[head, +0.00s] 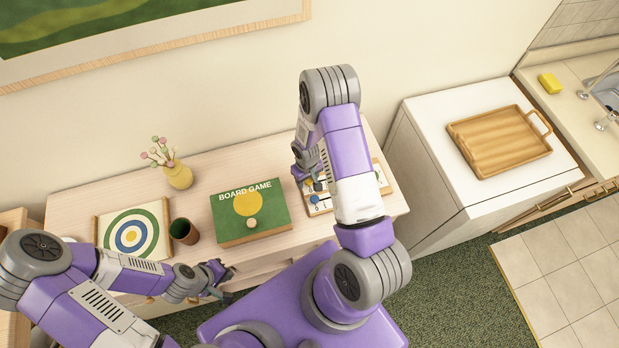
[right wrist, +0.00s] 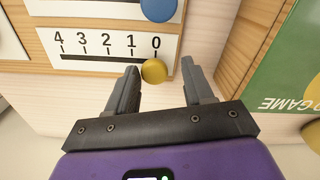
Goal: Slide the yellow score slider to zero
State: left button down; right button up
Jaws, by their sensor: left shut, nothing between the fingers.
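The score board (head: 384,178) lies at the right of the wooden cabinet top, largely covered by my right arm. In the right wrist view, its white strip (right wrist: 90,45) reads 4, 3, 2, 1, 0 from left to right over a dark track. The round yellow slider (right wrist: 153,71) sits at the 0 mark, the right end of the track. My right gripper (right wrist: 159,68) is open with its fingers on either side of the yellow slider; the left finger is close to it, contact unclear. My left gripper (head: 224,280) is shut and empty by the cabinet's front.
A blue slider (right wrist: 158,8) is on the row above. A green board game box (head: 270,230), brown cup (head: 184,231), target board (head: 104,236) and yellow vase (head: 178,176) stand on the cabinet. A wooden tray (head: 500,140) lies on the white unit at right.

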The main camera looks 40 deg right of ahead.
aim_at(308, 182)
jog(key=shift+o, duration=0.2)
jog(key=shift+d, duration=0.15)
notch_tip(308, 182, up, 8)
jog(key=shift+f, duration=0.25)
dwell(0.6)
